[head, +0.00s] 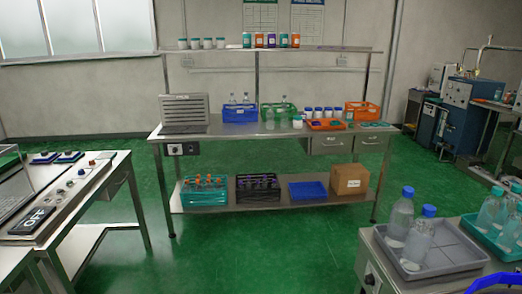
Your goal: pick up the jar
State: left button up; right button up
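Several jars are in view, and I cannot tell which one the task means. A white jar with a teal lid (297,122) stands upright on the middle steel table (222,129), just left of the orange tray (326,126). Several white jars with teal lids (207,44) stand in a row on the upper shelf (330,49) at the left. Several coloured jars (271,41) stand further right on that shelf. Small white jars with dark lids (318,113) stand by the orange tray.
A grey tray (455,262) with blue-capped bottles (418,242) stands on the right table, beside a teal tray with more bottles. A bench with an OFF panel (38,219) is at the left. Green floor (215,255) lies clear between them. Crates and a cardboard box (346,180) fill the lower shelf.

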aim_at(298, 122)
jog(key=i, duration=2.65)
